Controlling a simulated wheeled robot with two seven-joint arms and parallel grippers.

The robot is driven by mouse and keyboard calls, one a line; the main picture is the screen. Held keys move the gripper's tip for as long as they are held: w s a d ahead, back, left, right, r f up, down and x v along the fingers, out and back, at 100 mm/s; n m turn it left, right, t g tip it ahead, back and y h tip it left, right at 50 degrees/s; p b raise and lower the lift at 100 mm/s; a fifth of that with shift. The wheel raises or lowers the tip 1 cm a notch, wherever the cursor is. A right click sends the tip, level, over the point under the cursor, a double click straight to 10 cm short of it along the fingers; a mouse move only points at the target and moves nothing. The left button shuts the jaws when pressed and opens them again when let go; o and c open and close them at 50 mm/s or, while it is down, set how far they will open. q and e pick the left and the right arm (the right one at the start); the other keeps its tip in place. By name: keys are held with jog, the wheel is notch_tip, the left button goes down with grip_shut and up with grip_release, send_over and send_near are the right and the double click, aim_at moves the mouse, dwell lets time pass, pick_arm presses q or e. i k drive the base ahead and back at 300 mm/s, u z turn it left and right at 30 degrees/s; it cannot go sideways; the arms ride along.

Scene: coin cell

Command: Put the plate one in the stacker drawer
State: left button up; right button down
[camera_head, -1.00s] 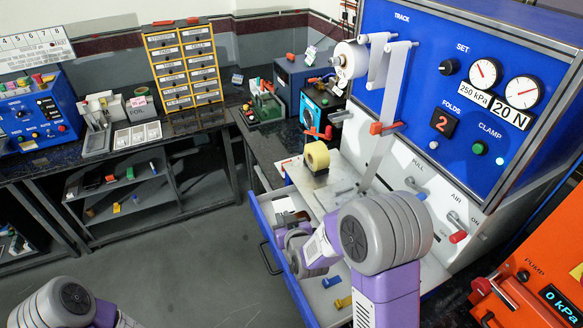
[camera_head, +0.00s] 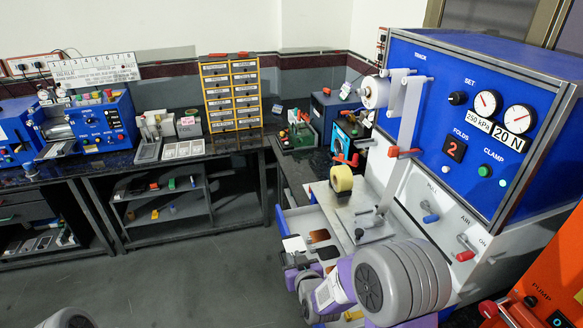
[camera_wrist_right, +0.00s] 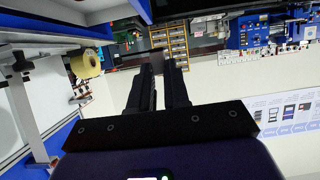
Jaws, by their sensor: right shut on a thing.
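The stacker is the big blue machine (camera_head: 470,60) at the right, with its drawer (camera_head: 290,215) pulled out at the lower middle. A white plate (camera_head: 293,244), a copper-brown plate (camera_head: 320,236) and a dark plate (camera_head: 327,253) show at the drawer, close to my right gripper (camera_head: 291,263). In the right wrist view my right gripper (camera_wrist_right: 161,70) is shut on a thin dark piece (camera_wrist_right: 158,56) between its fingertips. I cannot tell which plate this is. My right arm hides the drawer's near part. My left gripper is out of view.
A yellow tape roll (camera_head: 341,178) stands behind the drawer. An orange pump unit (camera_head: 555,260) stands at the near right. A yellow drawer cabinet (camera_head: 232,92) and other machines line the back bench. The floor (camera_head: 170,285) left of the drawer is clear.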

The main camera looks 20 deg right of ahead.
aim_at(306, 221)
jog(key=u, duration=0.45)
jog(key=i, duration=1.6)
jog(key=z, duration=0.55)
jog(key=i, duration=1.3)
jog(key=z, duration=1)
jog(key=i, duration=0.2)
jog(key=z, duration=0.2)
